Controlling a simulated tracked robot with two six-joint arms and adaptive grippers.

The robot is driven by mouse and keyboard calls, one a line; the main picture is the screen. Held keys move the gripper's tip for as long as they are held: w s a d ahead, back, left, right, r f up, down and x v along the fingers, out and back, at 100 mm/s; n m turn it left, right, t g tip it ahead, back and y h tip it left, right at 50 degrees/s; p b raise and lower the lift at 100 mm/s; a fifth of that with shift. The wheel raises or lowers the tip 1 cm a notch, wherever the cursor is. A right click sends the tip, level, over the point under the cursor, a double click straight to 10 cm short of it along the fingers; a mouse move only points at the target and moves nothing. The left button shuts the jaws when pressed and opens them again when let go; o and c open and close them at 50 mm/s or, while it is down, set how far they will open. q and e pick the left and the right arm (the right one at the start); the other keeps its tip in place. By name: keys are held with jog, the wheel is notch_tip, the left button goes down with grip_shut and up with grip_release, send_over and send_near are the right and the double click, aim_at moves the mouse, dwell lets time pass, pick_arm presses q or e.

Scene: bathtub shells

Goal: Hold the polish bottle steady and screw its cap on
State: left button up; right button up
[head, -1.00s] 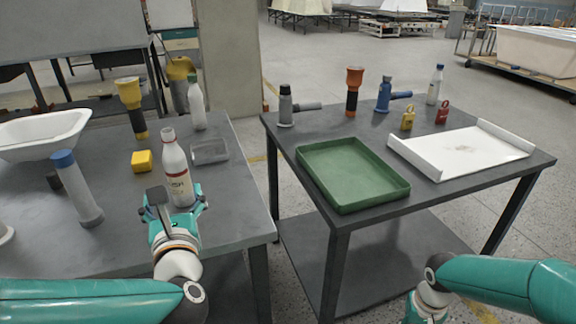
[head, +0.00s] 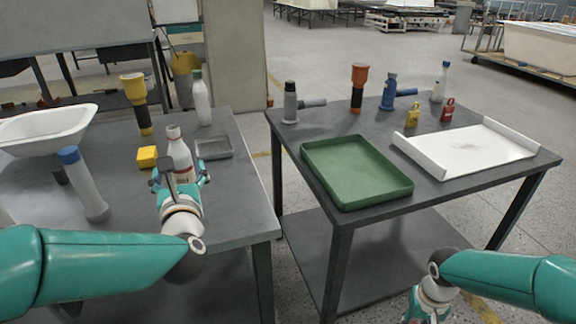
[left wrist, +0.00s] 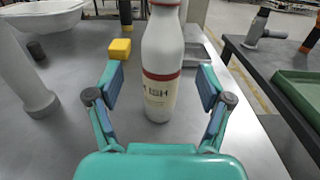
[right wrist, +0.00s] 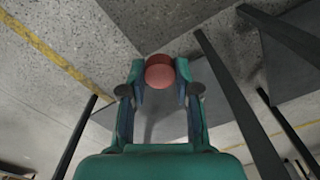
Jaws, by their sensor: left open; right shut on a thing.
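The polish bottle (head: 181,152), white with red bands and a label, stands upright on the left table. It also shows in the left wrist view (left wrist: 161,60), where its top is cut off. My left gripper (left wrist: 160,88) is open, with one finger on each side of the bottle and gaps visible between them. In the head view the left gripper (head: 179,180) is at the bottle's near side. My right gripper (right wrist: 160,88) is shut on a round reddish cap (right wrist: 160,74), held over the floor away from the bottle. Its fingers are out of the head view.
A yellow block (head: 147,157), a grey tray (head: 213,148) and a white bottle with a green cap (head: 201,100) are near the polish bottle. A blue-capped grey tube (head: 85,187) stands left. The right table holds a green tray (head: 357,172) and a white tray (head: 465,150).

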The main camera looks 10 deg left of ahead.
aim_at(180, 165)
pick_arm(q)
jog(key=shift+w, duration=0.1)
jog(key=p+x, duration=0.1)
jog(key=x, duration=0.4)
jog(key=shift+w+r, duration=0.1)
jog(key=shift+r, duration=0.05)
jog(key=shift+d, duration=0.1)
grip_shut()
dwell(0.5)
